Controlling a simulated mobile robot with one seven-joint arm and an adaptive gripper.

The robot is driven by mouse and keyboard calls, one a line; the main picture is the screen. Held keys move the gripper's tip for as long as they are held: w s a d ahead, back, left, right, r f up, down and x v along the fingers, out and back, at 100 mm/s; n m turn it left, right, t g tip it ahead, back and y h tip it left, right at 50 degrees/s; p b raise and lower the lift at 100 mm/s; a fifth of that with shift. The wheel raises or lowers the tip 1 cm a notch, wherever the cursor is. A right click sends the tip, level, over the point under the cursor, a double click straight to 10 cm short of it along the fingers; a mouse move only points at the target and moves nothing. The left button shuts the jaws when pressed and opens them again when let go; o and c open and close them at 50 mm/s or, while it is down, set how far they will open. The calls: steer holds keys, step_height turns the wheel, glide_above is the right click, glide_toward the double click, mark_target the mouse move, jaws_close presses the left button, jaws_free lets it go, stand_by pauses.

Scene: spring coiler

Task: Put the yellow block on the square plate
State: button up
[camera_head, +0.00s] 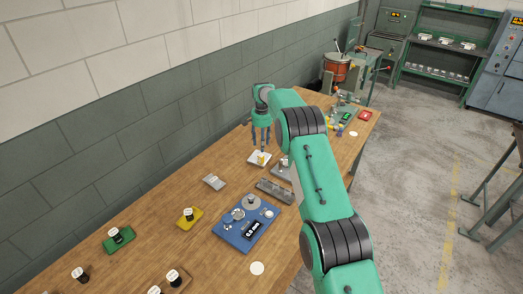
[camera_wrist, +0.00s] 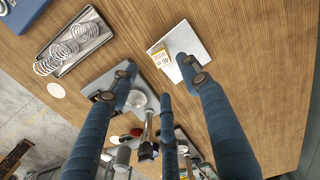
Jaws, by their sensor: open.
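The square plate (camera_head: 252,162) is white and lies on the wooden table below my gripper. It also shows at the top of the wrist view (camera_wrist: 193,42). The yellow block (camera_head: 261,158), small and upright, appears on the plate in the head view. In the wrist view the block (camera_wrist: 160,56), with a white printed label, overlaps the plate's left edge; I cannot tell how fully its base rests on it. My gripper (camera_head: 265,146) is open above the block. In the wrist view its blue fingers (camera_wrist: 158,75) are spread apart and hold nothing, with the block beyond the fingertips.
A grey tray (camera_head: 274,191) holds metal springs. A blue board (camera_head: 230,234) with round parts lies nearer. Yellow (camera_head: 183,222) and green (camera_head: 112,243) holders stand at left. Machinery (camera_head: 343,68) stands beyond the table's far end. Bare wood surrounds the plate's left side.

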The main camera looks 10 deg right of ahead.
steer(key=shift+r, duration=1.45)
steer(key=shift+r, duration=0.1)
